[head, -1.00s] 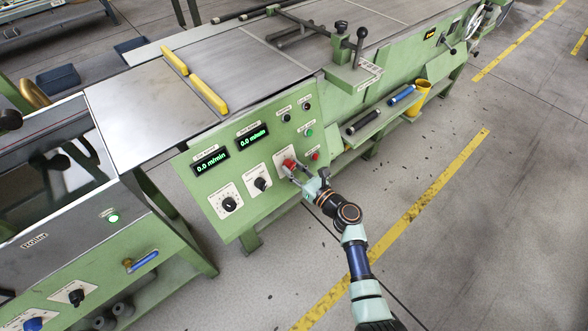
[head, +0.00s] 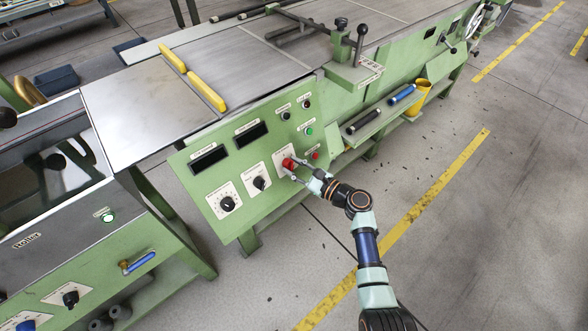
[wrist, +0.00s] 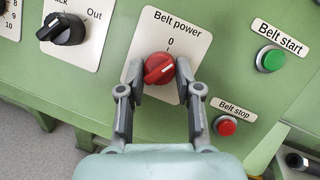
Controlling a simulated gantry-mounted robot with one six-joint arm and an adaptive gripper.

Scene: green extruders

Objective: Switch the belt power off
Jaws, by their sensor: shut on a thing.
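The red belt power knob (wrist: 159,69) sits on a white plate labelled "Belt power" (wrist: 177,24) with a "0" mark above it. Its white pointer line is tilted, towards the right in the wrist view. My gripper (wrist: 158,83) has its two fingers on either side of the knob and is shut on it. In the head view the red knob (head: 289,164) is at the right part of the green panel (head: 240,205), with my gripper (head: 292,173) at it. Both speed displays (head: 209,158) on the panel are dark.
In the wrist view, a green "Belt start" button (wrist: 270,58) and a red "Belt stop" button (wrist: 225,125) lie right of my gripper. A black knob (wrist: 62,28) is on the left. A shelf with tool handles (head: 364,121) is beside the panel.

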